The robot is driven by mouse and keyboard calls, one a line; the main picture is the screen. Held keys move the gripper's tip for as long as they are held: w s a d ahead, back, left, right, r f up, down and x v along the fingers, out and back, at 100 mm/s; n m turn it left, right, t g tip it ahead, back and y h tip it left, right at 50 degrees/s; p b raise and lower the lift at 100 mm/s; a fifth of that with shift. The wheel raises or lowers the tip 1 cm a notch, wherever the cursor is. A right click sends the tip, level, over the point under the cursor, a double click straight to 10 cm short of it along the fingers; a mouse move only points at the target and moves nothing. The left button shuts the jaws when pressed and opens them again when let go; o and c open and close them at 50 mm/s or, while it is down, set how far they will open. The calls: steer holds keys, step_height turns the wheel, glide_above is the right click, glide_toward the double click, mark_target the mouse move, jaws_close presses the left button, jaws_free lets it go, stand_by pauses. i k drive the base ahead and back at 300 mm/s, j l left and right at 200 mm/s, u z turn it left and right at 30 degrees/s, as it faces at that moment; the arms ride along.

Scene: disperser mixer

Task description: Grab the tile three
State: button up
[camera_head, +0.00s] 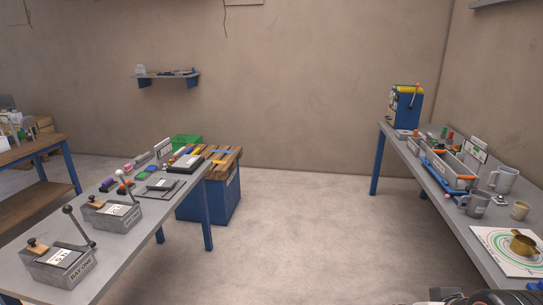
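I cannot make out which thing is tile three. Two grey lever boxes stand nearer on that table. The front box (60,268) reads "BAY ONE" and bears a white marked plate (60,257). The box behind it (112,216) also bears a white plate (115,210). The marks on both plates are too small to read surely. My gripper's fingers do not show; only a dark piece of machinery shows at the bottom right edge.
The left grey table (150,232) also holds a dark flat plate (156,188) and upright label cards. A blue crate-like stand (222,200) is behind it. The floor between is clear.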

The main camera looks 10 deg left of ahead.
mark_target(161, 184)
steer(key=i+u, duration=0.5)
steer(key=i+l+u, duration=0.25)
steer(key=i+u, duration=0.2)
steer(key=i+l+u, duration=1)
steer(key=u, duration=0.2)
steer(key=i+l+u, duration=0.15)
steer(key=l+u, duration=0.2)
steer(key=i+l+u, duration=0.1)
steer(key=l+u, duration=0.3)
steer(key=i+l+u, duration=0.1)
steer(key=l+u, duration=0.25)
steer(key=i+l+u, duration=0.15)
steer(key=l, duration=0.3)
steer(key=k, duration=0.05)
